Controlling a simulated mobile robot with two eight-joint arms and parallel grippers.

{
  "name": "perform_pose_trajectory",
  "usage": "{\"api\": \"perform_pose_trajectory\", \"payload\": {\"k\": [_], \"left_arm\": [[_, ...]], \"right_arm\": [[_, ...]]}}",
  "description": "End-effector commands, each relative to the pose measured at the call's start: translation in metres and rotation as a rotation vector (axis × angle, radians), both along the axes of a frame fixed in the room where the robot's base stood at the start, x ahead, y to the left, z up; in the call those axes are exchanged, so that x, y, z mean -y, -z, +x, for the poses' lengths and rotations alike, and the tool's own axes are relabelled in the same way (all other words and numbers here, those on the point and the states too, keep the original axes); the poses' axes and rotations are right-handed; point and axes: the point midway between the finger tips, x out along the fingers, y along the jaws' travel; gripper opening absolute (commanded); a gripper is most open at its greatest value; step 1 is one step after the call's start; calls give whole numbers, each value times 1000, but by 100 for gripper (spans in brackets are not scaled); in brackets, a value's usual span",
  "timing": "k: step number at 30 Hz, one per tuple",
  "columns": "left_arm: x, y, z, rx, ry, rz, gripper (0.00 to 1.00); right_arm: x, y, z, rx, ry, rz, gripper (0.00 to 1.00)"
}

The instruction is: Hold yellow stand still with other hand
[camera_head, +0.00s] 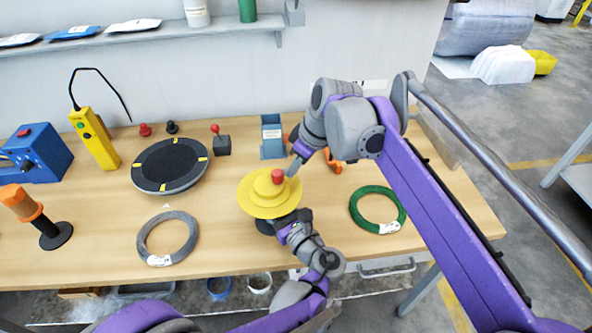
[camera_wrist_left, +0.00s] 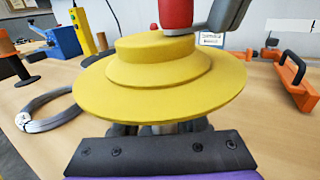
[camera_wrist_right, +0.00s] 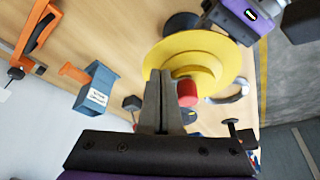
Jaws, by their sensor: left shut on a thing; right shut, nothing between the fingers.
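The yellow stand (camera_head: 267,194) is a stepped round disc with a red knob (camera_head: 277,176) on top, at the middle of the table. It fills the left wrist view (camera_wrist_left: 160,75) and shows from the side in the right wrist view (camera_wrist_right: 190,58). My left gripper (camera_head: 272,222) is below the disc and shut on the stand's lower part; the disc hides the fingertips. My right gripper (camera_head: 291,170) is shut and empty, with its fingertips beside the red knob. I cannot tell whether they touch it.
A grey coil (camera_head: 168,238) lies to the left and a green coil (camera_head: 378,209) to the right. A black round turntable (camera_head: 170,164), a blue bin (camera_head: 272,137) and a small red-topped joystick box (camera_head: 221,143) stand behind. The front table between the grey coil and the stand is clear.

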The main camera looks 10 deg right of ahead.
Motion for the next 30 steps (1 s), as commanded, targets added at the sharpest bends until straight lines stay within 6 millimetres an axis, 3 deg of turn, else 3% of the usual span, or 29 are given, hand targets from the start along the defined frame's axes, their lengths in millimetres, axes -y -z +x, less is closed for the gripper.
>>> {"api": "perform_pose_trajectory", "payload": {"k": [14, 30], "left_arm": [[0, 0, 0, 0, 0, 0, 0], [0, 0, 0, 0, 0, 0, 0]], "right_arm": [[-11, 0, 17, 1, -7, 0, 0], [-27, 0, 26, 0, -399, -1, 0]]}}
